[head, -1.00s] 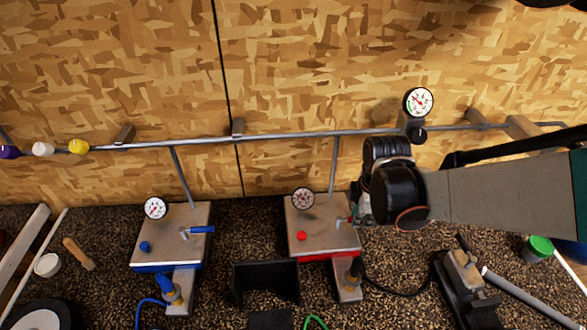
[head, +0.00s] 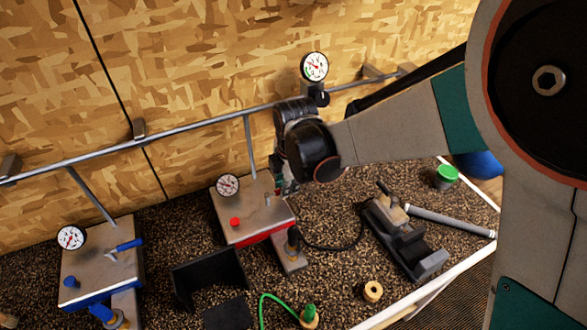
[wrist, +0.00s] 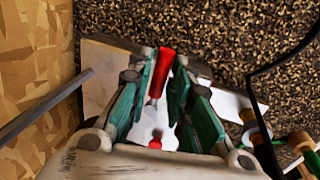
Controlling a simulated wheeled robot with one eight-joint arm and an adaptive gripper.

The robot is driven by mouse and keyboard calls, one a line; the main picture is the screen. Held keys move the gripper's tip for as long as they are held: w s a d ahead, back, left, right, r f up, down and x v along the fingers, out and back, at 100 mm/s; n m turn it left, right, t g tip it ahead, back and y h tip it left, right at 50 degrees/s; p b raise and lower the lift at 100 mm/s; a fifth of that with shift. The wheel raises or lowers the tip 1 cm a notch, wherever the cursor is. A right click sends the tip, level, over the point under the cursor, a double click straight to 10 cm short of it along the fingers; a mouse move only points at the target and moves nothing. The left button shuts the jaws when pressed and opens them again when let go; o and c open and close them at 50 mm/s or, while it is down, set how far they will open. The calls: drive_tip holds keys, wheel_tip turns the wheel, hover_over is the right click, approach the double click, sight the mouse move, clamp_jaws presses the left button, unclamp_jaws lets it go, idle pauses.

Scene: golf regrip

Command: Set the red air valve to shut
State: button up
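The red air valve shows in the wrist view as a red lever handle (wrist: 164,68) on a pale stem, lying between the two teal fingers of my gripper (wrist: 165,62). The fingers are apart, with the handle in the gap; whether either one touches it I cannot tell. In the head view my gripper (head: 281,184) is low over the right side of the red-edged station (head: 250,205). There the red handle is hidden, and only a grey stub shows beside the gripper. A red button (head: 235,222) and a gauge (head: 228,185) are on this station.
A blue-edged station (head: 100,260) with a blue lever (head: 129,245) stands to the left. A metal rail (head: 200,125) runs along the wooden wall, with a gauge (head: 315,66) above it. A black bin (head: 210,278), a clamp (head: 405,240) and a green-lidded jar (head: 446,176) are nearby.

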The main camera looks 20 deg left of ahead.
drive_tip(key=shift+o, duration=0.5)
wheel_tip(320, 180, up, 7)
drive_tip(key=s, duration=0.1)
drive_tip(key=shift+s+d+r, duration=0.2)
drive_tip(key=shift+d, duration=0.25)
